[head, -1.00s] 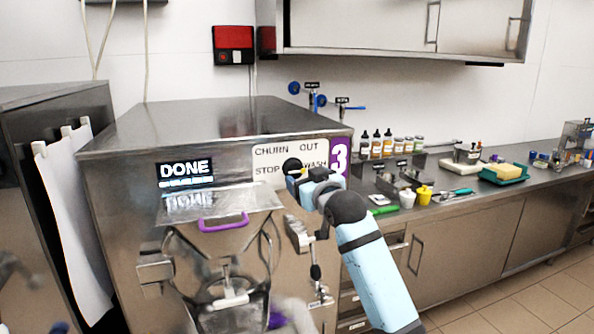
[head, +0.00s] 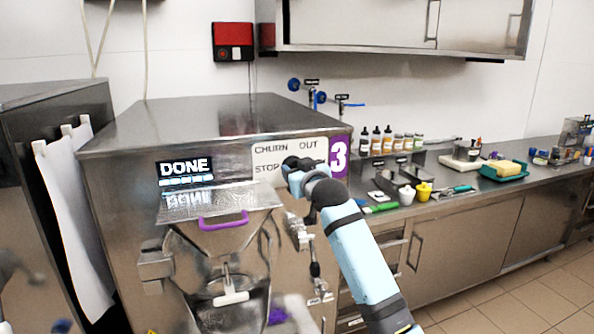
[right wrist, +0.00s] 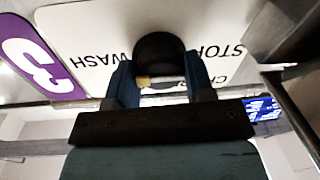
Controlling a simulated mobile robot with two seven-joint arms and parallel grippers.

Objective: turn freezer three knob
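Freezer three (head: 230,122) is a steel machine with a purple "3" label (head: 338,157) and a white panel (head: 311,148) reading CHURN, OUT, STOP and WASH. Its screen (head: 185,168) reads DONE. The black round knob (right wrist: 158,50) sits on this panel. My right gripper (head: 293,170) is at the panel and largely hides the knob in the head view. In the right wrist view its two fingers (right wrist: 160,72) lie close against both sides of the knob, apparently shut on it. WASH is hidden by my gripper in the head view. My left gripper is not in view.
Another freezer (head: 50,103) stands at left with a white cloth (head: 75,220). The counter at right holds bottles (head: 376,140), yellow and white cups (head: 424,191) and a green tray (head: 503,174).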

